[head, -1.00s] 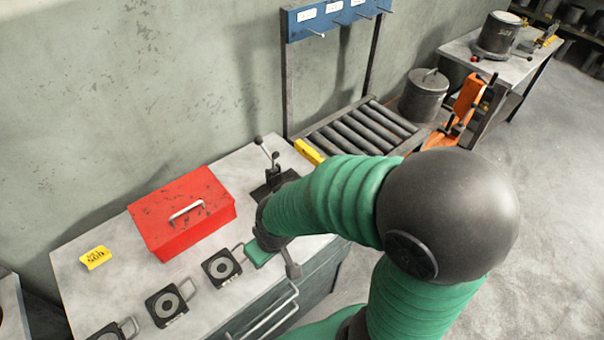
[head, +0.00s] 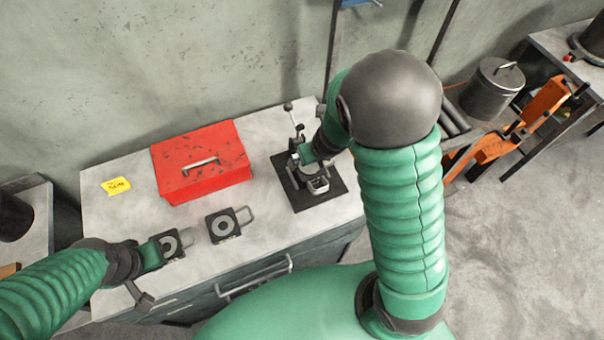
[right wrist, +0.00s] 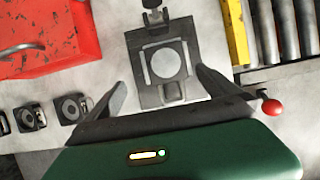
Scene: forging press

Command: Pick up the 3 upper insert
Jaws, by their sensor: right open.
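Two square black inserts with a grey ring and a side handle lie on the bench in the head view, one clear of both grippers (head: 222,225) and one (head: 172,243) beside my left gripper (head: 158,252). I cannot tell which is number 3, or whether the left jaws grip. My right gripper (head: 312,158) is above a fixture on a black mat (head: 335,190). In the right wrist view my right gripper (right wrist: 160,84) is open, its fingers apart on either side of a square plate with a pale disc (right wrist: 167,63). Its inside is empty. Inserts (right wrist: 70,108) lie to the left there.
A red metal box (head: 200,160) stands behind the inserts. A yellow note (head: 116,186) lies left of it. The fixture has an upright lever (head: 295,125). A roller conveyor (right wrist: 285,30) and yellow block (right wrist: 236,30) are right of the fixture. A drawer handle (head: 255,277) juts from the bench front.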

